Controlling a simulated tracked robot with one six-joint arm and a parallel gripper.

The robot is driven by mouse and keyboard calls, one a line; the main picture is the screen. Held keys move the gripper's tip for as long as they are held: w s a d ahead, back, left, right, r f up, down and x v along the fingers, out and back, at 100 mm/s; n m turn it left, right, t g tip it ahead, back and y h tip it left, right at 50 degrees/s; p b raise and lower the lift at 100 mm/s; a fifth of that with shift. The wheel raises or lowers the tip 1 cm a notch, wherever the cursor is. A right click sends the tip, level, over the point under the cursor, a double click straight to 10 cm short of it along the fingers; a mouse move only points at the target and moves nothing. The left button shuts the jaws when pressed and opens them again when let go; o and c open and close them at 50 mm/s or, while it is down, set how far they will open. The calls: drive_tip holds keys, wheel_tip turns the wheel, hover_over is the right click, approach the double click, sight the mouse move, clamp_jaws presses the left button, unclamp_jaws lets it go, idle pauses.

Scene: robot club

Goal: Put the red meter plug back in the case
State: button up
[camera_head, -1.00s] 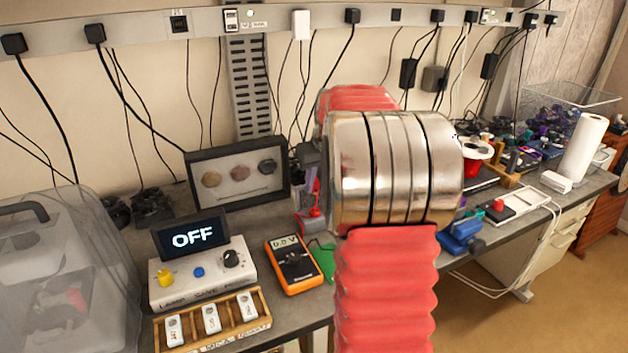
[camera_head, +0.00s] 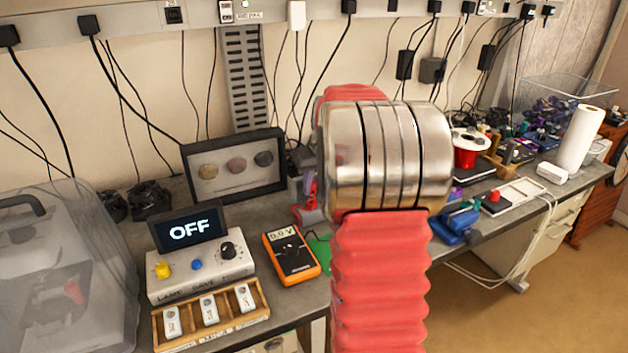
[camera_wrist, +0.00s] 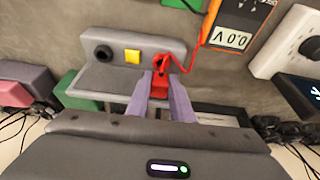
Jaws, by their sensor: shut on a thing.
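In the wrist view my gripper (camera_wrist: 163,80) has its two purple fingers shut on the red meter plug (camera_wrist: 161,88). A red lead (camera_wrist: 198,42) runs from the plug area up to the orange meter (camera_wrist: 238,22), which reads 0.0 V. Just past the fingertips is a grey case (camera_wrist: 100,76) with a black round part, a yellow square and a red part in a row. The plug overlaps the red part, and I cannot tell whether it is inserted. In the head view my arm hides much of this area; the meter (camera_head: 291,255) lies left of it.
A white control box (camera_head: 200,273) with an OFF display and a wooden tray (camera_head: 211,314) of labelled pieces stand to the left. A framed display (camera_head: 235,165) stands behind. A green thing (camera_head: 320,252) lies by the meter. A blue item (camera_head: 458,222) is right of my arm.

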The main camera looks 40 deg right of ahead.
sight(314, 205)
drive_tip(key=shift+f, duration=0.9)
drive_tip(key=shift+s+f, duration=0.1)
drive_tip(key=shift+f, duration=0.8)
idle(2.7)
drive_tip(key=o, duration=1.1)
drive_tip(key=shift+c, duration=0.2)
drive_tip(key=shift+r, duration=0.1)
drive_tip(key=v, duration=1.3)
drive_tip(key=shift+r, duration=0.25)
drive_tip(key=shift+s+a, duration=0.1)
drive_tip(key=shift+s, duration=0.05)
